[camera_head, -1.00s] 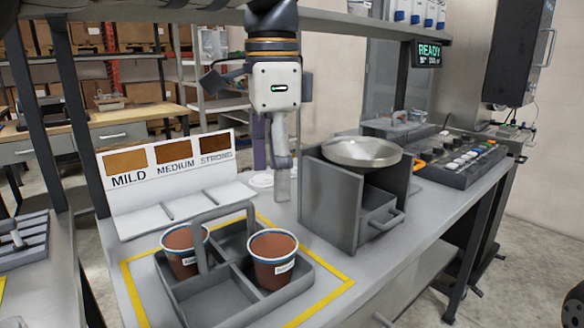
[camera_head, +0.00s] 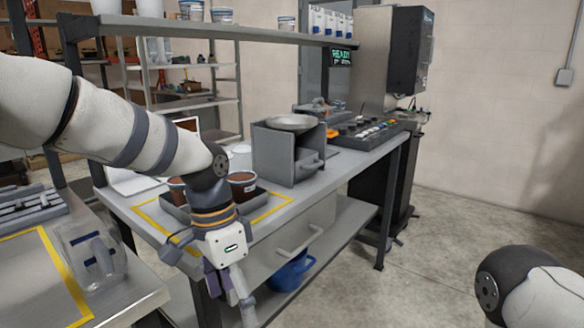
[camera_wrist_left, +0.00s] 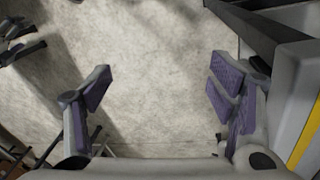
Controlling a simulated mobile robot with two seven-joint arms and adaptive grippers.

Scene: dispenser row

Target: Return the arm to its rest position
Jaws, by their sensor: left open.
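My left arm (camera_head: 150,140) comes in from the left, with a white sleeve and a dark elbow joint. My left gripper (camera_head: 228,290) hangs downward in front of the bench's front edge. In the left wrist view its two purple-padded fingers (camera_wrist_left: 161,85) are spread wide apart. Nothing is between them, only the concrete floor behind. A rounded part of my right arm (camera_head: 530,290) shows at the lower right; its gripper is out of view.
Behind the left arm, a grey tray (camera_head: 262,197) holds brown cups (camera_head: 242,180), partly hidden. A clear jug (camera_head: 92,255) is at lower left. A blue pot (camera_head: 290,272) sits underneath. Floor at right is clear.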

